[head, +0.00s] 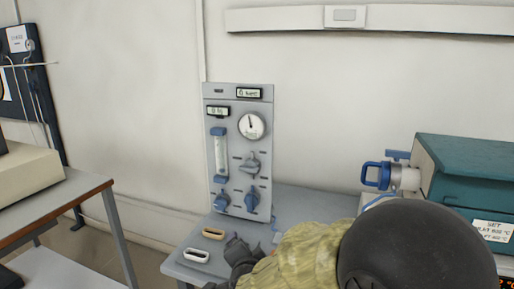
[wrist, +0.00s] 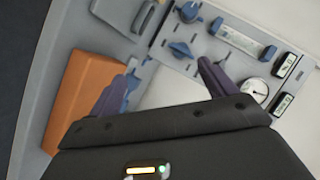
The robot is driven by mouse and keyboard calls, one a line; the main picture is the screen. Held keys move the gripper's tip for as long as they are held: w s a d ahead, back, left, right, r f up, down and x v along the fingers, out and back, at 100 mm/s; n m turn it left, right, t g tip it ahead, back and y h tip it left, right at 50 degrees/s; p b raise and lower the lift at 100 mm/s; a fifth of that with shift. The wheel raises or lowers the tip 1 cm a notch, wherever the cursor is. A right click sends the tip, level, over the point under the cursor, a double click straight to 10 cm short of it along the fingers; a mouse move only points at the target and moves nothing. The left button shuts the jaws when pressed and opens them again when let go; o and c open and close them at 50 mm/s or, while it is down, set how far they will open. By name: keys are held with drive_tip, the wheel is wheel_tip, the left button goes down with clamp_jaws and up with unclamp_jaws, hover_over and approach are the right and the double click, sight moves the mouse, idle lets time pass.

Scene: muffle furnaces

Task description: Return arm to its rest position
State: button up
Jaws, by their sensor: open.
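My gripper (head: 238,250) is low over the grey table in front of the gas panel, partly hidden by my own arm in the head view. In the wrist view my gripper (wrist: 163,72) has its two dark fingers spread wide apart, with nothing between them. The upright panel (head: 239,160) with its round gauge, flow tube and blue knobs stands just behind it. The panel (wrist: 215,45) fills the upper right of the wrist view.
A tan dish (head: 213,233) and a white dish (head: 196,255) lie left of my gripper. An orange block (wrist: 82,85) shows beside the left finger. A teal furnace (head: 470,165) with a blue-handled fitting (head: 377,175) stands right. Another table (head: 60,205) is at left.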

drive_tip(key=s+d+f+n+g+h, duration=0.1)
drive_tip(key=s+d+f+n+g, duration=0.4)
drive_tip(key=s+d, duration=0.35)
drive_tip(key=s+d+f+n+g, duration=0.5)
drive_tip(key=s+d, duration=0.2)
drive_tip(key=d, duration=0.2)
wheel_tip(320, 180, down, 11)
drive_tip(key=b, duration=1)
wheel_tip(320, 180, up, 36)
drive_tip(key=p, duration=3.5)
drive_tip(key=shift+s+d+r+g+p, duration=0.2)
drive_tip(key=shift+s+g+p, duration=0.1)
drive_tip(key=shift+s+p, duration=0.1)
drive_tip(key=shift+f, duration=0.1)
